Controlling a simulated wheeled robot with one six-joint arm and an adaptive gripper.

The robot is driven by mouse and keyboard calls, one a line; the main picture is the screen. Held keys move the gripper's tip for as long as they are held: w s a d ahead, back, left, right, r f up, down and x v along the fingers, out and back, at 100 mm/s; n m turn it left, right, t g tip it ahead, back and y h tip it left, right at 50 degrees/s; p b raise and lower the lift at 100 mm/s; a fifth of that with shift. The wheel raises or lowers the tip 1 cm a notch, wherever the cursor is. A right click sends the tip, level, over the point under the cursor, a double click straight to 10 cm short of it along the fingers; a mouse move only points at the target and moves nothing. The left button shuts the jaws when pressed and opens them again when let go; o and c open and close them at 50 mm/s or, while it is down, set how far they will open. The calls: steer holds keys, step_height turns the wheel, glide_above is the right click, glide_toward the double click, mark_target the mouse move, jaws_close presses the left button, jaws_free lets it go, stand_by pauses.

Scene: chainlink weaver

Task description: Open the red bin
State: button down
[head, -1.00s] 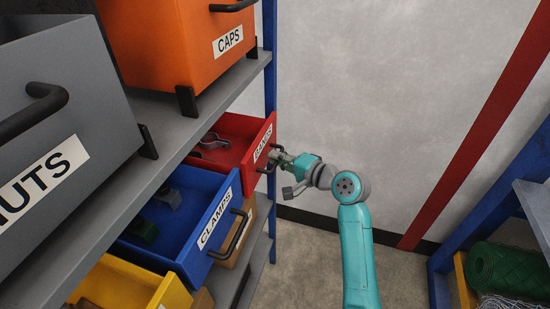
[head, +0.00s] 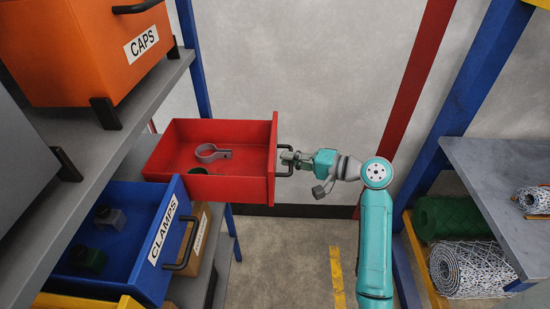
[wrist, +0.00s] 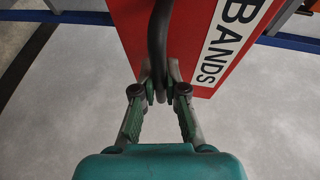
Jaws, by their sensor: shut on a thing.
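The red bin (head: 222,187) stands pulled well out from the shelf in the head view, its open top showing a grey band clamp (head: 211,152) and darker pieces inside. Its front carries a BANDS label (wrist: 228,42) in the wrist view. My gripper (head: 288,160) is at the bin's front, shut on the black handle (wrist: 157,45). In the wrist view the two fingers (wrist: 160,92) close around the handle bar from both sides.
The blue CLAMPS bin (head: 140,234) sits open below left of the red bin. An orange CAPS bin (head: 85,50) stands on the shelf above. A right-hand rack (head: 480,165) holds mesh rolls (head: 468,268). Floor (head: 290,260) is clear between the racks.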

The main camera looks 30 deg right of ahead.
steer(key=shift+s+d, duration=0.3)
steer(key=shift+d, duration=0.1)
steer(key=c, duration=1.2)
jaws_free()
steer(key=v, duration=1.2)
